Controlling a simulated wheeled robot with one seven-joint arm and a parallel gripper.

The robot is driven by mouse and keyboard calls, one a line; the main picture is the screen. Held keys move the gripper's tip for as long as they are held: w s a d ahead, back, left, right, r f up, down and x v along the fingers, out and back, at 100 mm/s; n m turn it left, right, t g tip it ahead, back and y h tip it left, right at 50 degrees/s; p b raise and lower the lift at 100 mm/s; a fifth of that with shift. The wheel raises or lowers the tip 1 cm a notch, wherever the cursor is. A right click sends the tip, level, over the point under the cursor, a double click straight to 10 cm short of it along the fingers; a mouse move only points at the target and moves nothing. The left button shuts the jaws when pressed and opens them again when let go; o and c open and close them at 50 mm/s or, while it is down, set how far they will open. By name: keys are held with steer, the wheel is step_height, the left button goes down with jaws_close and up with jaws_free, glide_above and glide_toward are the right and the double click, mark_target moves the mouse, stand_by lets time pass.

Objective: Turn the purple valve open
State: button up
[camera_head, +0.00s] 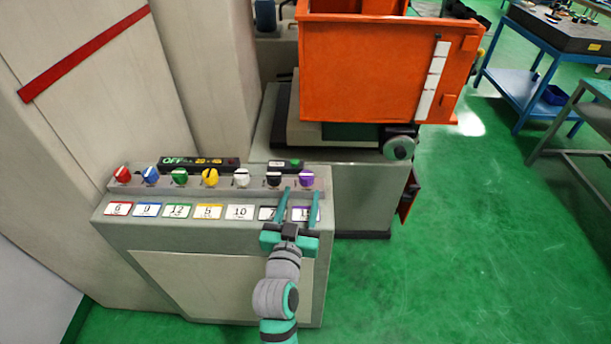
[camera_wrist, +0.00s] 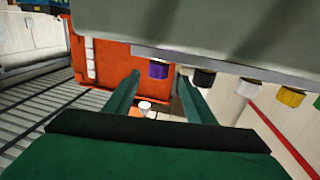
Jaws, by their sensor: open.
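The purple valve (camera_head: 306,178) is the rightmost knob in a row of coloured knobs on the grey cabinet's sloped panel. In the wrist view the purple valve (camera_wrist: 158,70) shows ahead, between the lines of the two fingers and beyond their tips. My gripper (camera_head: 301,190) is open, with its two teal fingers reaching toward the purple and black knobs in the head view. In the wrist view my gripper (camera_wrist: 158,80) has nothing between its fingers. I cannot tell from the head view whether a fingertip touches a knob. The fingers partly cover the labels below.
The black knob (camera_head: 273,178) sits close on the left of the purple one, with white, yellow, green, blue and red knobs farther left. An orange tank (camera_head: 380,70) stands behind the cabinet. The green floor (camera_head: 470,240) on the right is clear.

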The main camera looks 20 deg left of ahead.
mark_target(305, 183)
steer(key=w, duration=0.7)
steer(key=shift+w+a, duration=0.35)
steer(key=shift+w, duration=0.05)
steer(key=c, duration=1.1)
